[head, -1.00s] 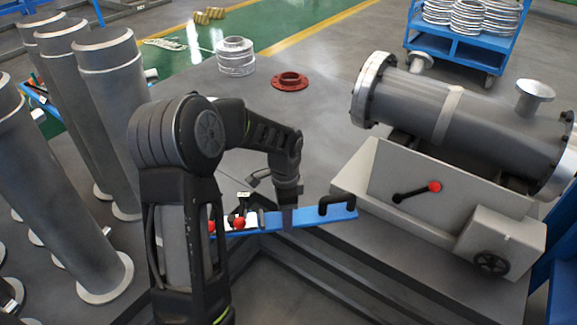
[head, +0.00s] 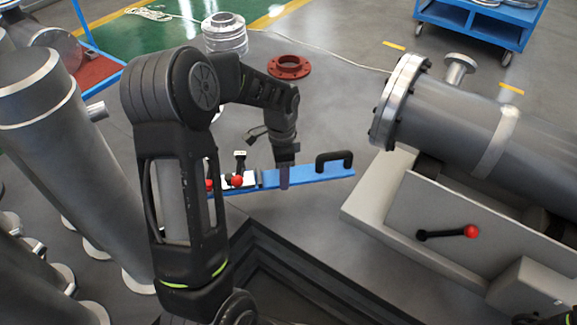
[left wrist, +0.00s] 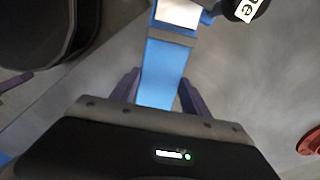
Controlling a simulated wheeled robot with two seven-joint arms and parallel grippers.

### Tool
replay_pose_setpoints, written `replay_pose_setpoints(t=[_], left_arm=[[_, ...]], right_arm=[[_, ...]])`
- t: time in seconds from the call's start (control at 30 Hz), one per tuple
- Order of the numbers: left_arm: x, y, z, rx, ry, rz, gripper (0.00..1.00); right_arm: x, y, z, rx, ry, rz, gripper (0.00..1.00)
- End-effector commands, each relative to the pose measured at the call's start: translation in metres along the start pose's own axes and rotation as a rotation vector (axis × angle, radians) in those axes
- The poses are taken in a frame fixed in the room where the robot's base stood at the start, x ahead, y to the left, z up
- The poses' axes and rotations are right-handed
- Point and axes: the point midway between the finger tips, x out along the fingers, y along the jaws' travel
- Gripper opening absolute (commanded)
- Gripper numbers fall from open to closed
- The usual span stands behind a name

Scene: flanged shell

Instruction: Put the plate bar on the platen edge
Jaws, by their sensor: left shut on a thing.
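The plate bar (head: 315,176) is a long blue strip with a black handle toward its right end. Near its left part are a white patch and red knobs, partly behind my left arm. My left gripper (head: 284,181) is shut on the bar near its middle, pointing down. In the left wrist view the blue bar (left wrist: 163,72) runs between the two fingers. The grey platen (head: 330,125) lies beneath and behind the bar, its dark stepped edge in front. I cannot tell whether the bar touches it. My right gripper is not in view.
The flanged grey shell (head: 455,112) rests on a pale base (head: 405,215) with a red-knobbed lever at right. A red flange ring (head: 289,66) and stacked silver rings (head: 225,33) are behind. Grey cylinders (head: 65,150) stand at left. A blue cart (head: 480,22) is behind.

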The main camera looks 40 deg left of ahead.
Motion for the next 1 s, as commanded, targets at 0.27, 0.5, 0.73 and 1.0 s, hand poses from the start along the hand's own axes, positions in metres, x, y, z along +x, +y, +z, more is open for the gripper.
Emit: replay_pose_setpoints(t=[0.27,0.5,0.73,1.0], left_arm=[[-0.002,-0.001,-0.001,0.0,0.001,-0.002,0.0],[-0.001,-0.001,-0.001,0.0,0.001,-0.003,0.0],[0.024,0.0,0.0,0.001,-0.001,0.0,0.0],[0.059,-0.001,-0.001,0.001,0.0,-0.002,0.0]], right_arm=[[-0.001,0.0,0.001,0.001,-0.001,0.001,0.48],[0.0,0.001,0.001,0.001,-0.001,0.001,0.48],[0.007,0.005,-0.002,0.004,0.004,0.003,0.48],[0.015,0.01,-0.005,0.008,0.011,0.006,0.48]])
